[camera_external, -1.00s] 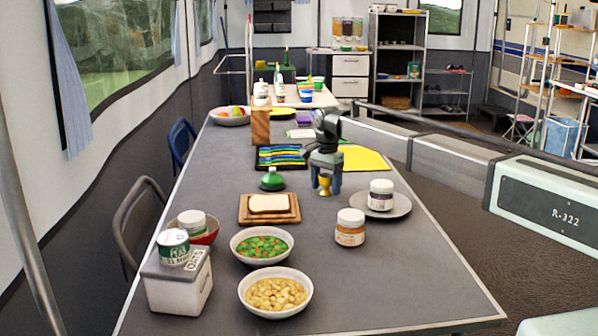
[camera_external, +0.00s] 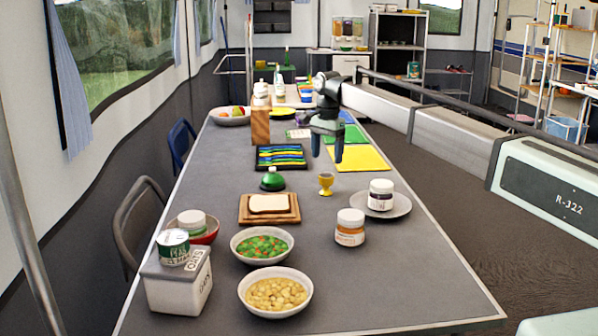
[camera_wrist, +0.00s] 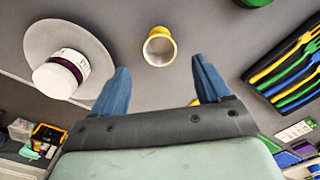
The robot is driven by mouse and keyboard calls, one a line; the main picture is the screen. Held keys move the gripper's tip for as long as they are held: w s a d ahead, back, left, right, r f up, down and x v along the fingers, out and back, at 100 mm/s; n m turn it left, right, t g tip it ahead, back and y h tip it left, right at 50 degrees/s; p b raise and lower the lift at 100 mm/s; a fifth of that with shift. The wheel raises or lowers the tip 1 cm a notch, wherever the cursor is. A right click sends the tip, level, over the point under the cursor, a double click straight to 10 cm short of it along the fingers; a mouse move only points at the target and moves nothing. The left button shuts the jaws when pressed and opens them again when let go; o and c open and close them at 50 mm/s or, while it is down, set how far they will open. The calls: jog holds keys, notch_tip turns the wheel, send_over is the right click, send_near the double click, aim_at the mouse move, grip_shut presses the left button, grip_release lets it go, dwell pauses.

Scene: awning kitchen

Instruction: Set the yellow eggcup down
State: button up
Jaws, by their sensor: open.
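The yellow eggcup (camera_external: 326,184) stands upright on the grey table, clear of other objects. It also shows in the wrist view (camera_wrist: 159,47), seen from above beyond the fingertips, with its open top facing the camera. My gripper (camera_external: 327,150) is above and behind the eggcup in the external view, apart from it. In the wrist view its two blue fingers (camera_wrist: 160,80) are spread wide with nothing between them.
A plate (camera_external: 399,206) with a jar (camera_external: 380,194) stands right of the eggcup, and another jar (camera_external: 350,227) is in front. A green round bottle (camera_external: 272,180), a bread board (camera_external: 270,217) and a cutlery tray (camera_external: 281,157) lie left. A yellow mat (camera_external: 362,158) lies behind.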

jog(key=shift+r, duration=1.05)
jog(key=s+d+f+n, duration=0.1)
jog(key=d+f, duration=0.5)
jog(key=d, duration=0.7)
jog(key=s+d+f+t, duration=0.1)
jog(key=d+f, duration=0.4)
jog(key=d, duration=0.9)
jog(key=s+d+f+n, duration=0.1)
jog(key=d+f, duration=0.5)
jog(key=d, duration=0.7)
jog(key=s+f+n+g, duration=0.2)
jog(key=s+f, duration=0.9)
jog(key=s, duration=0.4)
jog(key=s+f+n+g, duration=0.1)
jog(key=s+f+g, duration=0.1)
jog(key=s+f, duration=1.1)
jog(key=s+f+n+g, duration=0.1)
jog(key=s+f+n, duration=0.1)
jog(key=s, duration=1.5)
jog(key=s+f+n+g, duration=0.1)
jog(key=s+g, duration=0.1)
jog(key=s, duration=1.4)
jog(key=shift+s+a+f+n+g, duration=0.3)
jog(key=shift+s+a+f+n, duration=0.05)
jog(key=shift+a+n, duration=0.1)
